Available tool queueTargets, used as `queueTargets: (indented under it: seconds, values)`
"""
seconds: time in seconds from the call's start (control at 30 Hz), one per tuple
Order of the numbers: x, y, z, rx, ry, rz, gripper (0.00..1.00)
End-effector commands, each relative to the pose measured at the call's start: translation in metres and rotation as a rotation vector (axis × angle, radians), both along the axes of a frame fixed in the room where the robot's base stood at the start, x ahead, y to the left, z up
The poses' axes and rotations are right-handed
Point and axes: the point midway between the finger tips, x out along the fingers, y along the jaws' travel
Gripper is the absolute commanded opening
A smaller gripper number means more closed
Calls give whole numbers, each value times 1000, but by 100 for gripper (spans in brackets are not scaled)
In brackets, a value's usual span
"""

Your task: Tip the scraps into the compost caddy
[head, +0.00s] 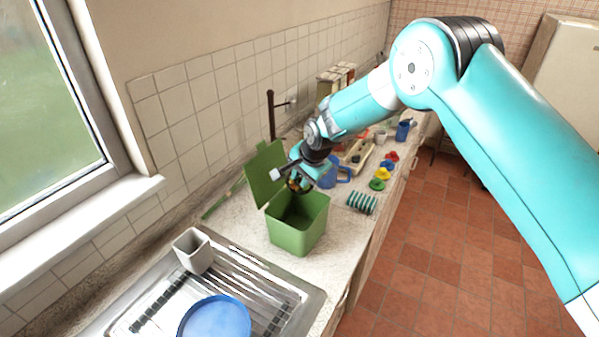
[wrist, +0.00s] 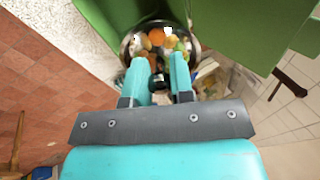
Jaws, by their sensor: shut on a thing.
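The green compost caddy (head: 297,238) stands on the worktop beside the sink, its lid (head: 267,176) raised at the back. My gripper (head: 297,180) is above the caddy's opening. Orange, green and pale scraps (wrist: 157,38) lie in the bowl. In the head view the bowl is mostly hidden by my wrist, and its exact tilt cannot be told.
A steel drainer (head: 285,300) with a blue plate (head: 214,320) and a grey-white cup (head: 193,251) is in front. A dark upright post (head: 271,115) stands behind.

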Motion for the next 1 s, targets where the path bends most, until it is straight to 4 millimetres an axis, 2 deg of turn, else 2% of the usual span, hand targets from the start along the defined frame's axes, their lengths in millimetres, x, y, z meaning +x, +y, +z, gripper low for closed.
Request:
queueTargets:
  seconds: [0.3,0.37,0.5,1.0]
  values:
    - [-12,-7,-10,163,-234,-2,0]
    - [-12,-7,-19,190,-276,1,0]
    - [-13,-7,-24,251,-366,2,0]
    - [-17,-10,-36,400,-584,1,0]
